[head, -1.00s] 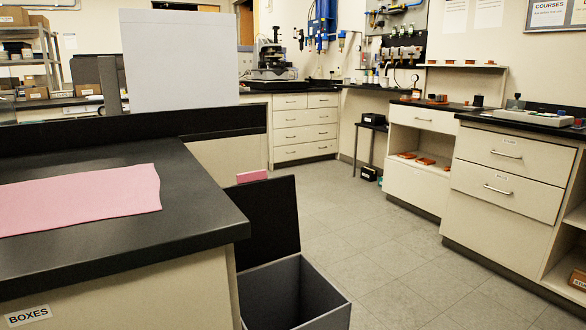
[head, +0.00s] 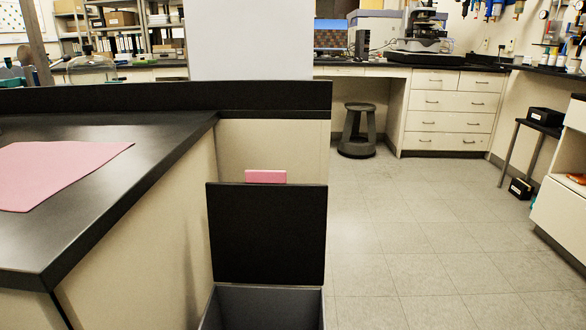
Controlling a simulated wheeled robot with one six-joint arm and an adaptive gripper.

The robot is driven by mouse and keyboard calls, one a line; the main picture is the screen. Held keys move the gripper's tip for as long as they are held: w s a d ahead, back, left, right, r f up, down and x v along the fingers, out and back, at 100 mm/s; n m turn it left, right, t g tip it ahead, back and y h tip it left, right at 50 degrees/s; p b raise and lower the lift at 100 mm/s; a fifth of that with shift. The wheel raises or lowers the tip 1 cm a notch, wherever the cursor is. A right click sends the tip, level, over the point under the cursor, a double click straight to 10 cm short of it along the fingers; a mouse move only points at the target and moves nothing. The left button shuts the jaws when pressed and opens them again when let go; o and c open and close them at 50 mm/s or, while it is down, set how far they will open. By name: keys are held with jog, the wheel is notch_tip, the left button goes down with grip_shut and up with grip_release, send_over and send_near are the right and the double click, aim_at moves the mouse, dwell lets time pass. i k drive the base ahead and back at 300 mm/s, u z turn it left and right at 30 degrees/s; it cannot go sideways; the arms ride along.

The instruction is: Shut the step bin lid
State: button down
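The step bin (head: 268,302) stands on the floor at the bottom middle of the head view, beside the end of the black-topped bench. Its grey body is cut off by the lower picture edge. Its black lid (head: 267,233) stands open, upright at the far side of the bin. A small pink block or tab (head: 266,177) shows just above the lid's top edge; I cannot tell whether it is fixed to the lid. The bin's pedal is not visible. My gripper is not in view.
The black bench top (head: 110,190) with a pink sheet (head: 55,170) fills the left. A white panel (head: 250,40) rises behind the bin. Clear tiled floor (head: 420,240) lies to the right. A dark stool (head: 358,130) stands farther back.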

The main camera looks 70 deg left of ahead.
aim_at(266, 229)
jog(key=u, duration=0.6)
jog(key=i, duration=0.85)
jog(key=u, duration=1.35)
jog(key=i, duration=0.45)
jog(key=u, duration=0.4)
